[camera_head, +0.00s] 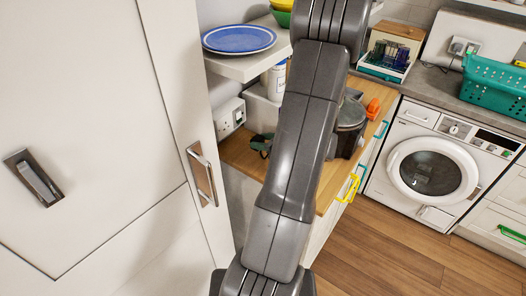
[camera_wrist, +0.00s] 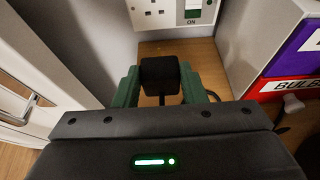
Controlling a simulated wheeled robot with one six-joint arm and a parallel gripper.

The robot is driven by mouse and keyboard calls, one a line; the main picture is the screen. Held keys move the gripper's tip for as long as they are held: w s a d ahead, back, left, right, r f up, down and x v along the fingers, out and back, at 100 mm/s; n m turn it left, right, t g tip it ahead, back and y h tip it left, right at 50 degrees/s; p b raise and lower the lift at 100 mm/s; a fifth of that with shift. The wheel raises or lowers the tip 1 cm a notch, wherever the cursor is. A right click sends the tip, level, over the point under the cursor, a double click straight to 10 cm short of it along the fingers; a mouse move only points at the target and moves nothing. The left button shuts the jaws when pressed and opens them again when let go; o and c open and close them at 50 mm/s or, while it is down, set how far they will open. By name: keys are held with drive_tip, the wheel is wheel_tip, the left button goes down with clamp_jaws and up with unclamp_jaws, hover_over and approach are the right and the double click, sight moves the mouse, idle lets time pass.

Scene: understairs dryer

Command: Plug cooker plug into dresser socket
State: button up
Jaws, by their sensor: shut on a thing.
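My gripper (camera_wrist: 160,82) has green fingers shut on a black plug (camera_wrist: 161,73), one finger on each side. A dark cable hangs from the plug's near side. The white dresser socket (camera_wrist: 152,14) is on the wall ahead of the plug, with pin slots showing and a switch marked ON to its right. The plug is apart from the socket and below it in the picture; its pins are hidden. In the head view the socket (camera_head: 229,118) is above the wooden worktop, and my gripper (camera_head: 262,143) is partly hidden behind my arm. A dark round appliance, perhaps the cooker (camera_head: 351,116), stands right of my arm.
In the wrist view, a grey box (camera_wrist: 258,40) with purple and red labelled fronts stands close on the right. A cabinet door with a handle (camera_head: 202,174) is near on the left. A shelf (camera_head: 240,64) with a blue plate (camera_head: 239,39) overhangs the worktop (camera_head: 240,155).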

sight(254, 137)
drive_tip(key=a+b, duration=0.1)
drive_tip(key=w+a+r, duration=0.1)
drive_tip(key=a, duration=0.1)
drive_tip(key=shift+w+r+b, duration=0.15)
drive_tip(key=shift+w+b, duration=0.05)
drive_tip(key=shift+b, duration=0.15)
drive_tip(key=shift+w+a, duration=0.1)
drive_tip(key=shift+w, duration=0.05)
drive_tip(key=shift+w+a, duration=0.8)
drive_tip(key=shift+a, duration=0.3)
drive_tip(key=shift+w+a, duration=0.8)
drive_tip(key=shift+a, duration=0.3)
drive_tip(key=shift+w+a+b, duration=0.35)
drive_tip(key=shift+w+a, duration=0.3)
drive_tip(key=shift+a, duration=0.25)
idle(1.9)
drive_tip(key=o, duration=1.1)
drive_tip(key=b+v, duration=0.1)
drive_tip(key=v, duration=1.2)
drive_tip(key=shift+s+d+r+b, duration=0.1)
drive_tip(key=shift+s+d+b, duration=0.15)
drive_tip(key=shift+d+b, duration=0.05)
